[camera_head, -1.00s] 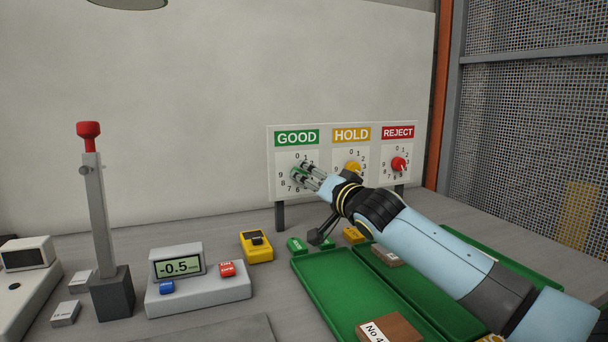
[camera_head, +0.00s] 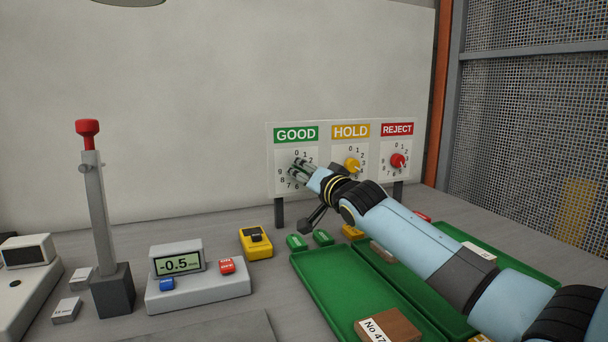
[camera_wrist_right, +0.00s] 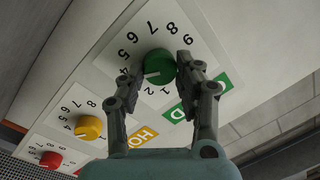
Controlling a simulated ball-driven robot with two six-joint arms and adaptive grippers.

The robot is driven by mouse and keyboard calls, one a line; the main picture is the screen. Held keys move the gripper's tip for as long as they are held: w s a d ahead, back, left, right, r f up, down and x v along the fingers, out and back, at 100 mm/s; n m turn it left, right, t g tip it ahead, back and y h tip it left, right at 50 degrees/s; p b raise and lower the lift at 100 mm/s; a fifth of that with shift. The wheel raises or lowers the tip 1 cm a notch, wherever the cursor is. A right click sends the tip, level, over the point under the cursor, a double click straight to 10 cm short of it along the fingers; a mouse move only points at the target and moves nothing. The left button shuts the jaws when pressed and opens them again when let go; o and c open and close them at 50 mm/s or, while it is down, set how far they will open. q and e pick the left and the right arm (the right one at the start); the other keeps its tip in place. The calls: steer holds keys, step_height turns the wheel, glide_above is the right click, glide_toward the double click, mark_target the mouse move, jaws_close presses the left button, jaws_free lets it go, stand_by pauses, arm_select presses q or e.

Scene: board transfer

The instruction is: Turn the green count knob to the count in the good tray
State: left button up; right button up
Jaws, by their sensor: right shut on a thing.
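The green count knob (camera_wrist_right: 159,64) sits on the panel under the GOOD label (camera_head: 296,134), inside a ring of digits. My right gripper (camera_wrist_right: 160,75) is shut on it, one finger on each side. The knob's white mark points down-left in the right wrist view; the digit there is partly hidden by a finger. In the head view my right gripper (camera_head: 302,172) covers the knob. A green tray (camera_head: 325,285) stands at front centre with a brown board (camera_head: 391,326) labelled No 47. No label marks which tray is good. My left gripper is out of view.
The yellow knob (camera_head: 352,166) and red knob (camera_head: 398,160) sit to the right on the panel. More green trays lie under my right arm. A gauge reading -0.5 (camera_head: 178,265), a yellow device (camera_head: 256,243) and a red-topped lever (camera_head: 97,210) stand left.

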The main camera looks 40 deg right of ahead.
steer(key=n+p, duration=0.3)
steer(key=shift+r, duration=0.25)
steer(key=n+p, duration=0.3)
steer(key=n, duration=0.1)
steer(key=shift+a+g, duration=0.1)
steer(key=shift+g, duration=0.3)
steer(key=n+p, duration=0.1)
steer(key=n, duration=0.3)
steer(key=shift+h, duration=0.4)
steer(key=n+p, duration=0.1)
steer(key=n, duration=0.4)
steer(key=shift+w+a+g+h, duration=0.1)
steer(key=shift+a+g+h, duration=0.05)
steer(key=shift+g+h, duration=0.25)
steer(key=shift+f+n, duration=0.1)
steer(key=shift+n, duration=0.2)
steer(key=o, duration=1.1)
steer(key=shift+o, duration=0.2)
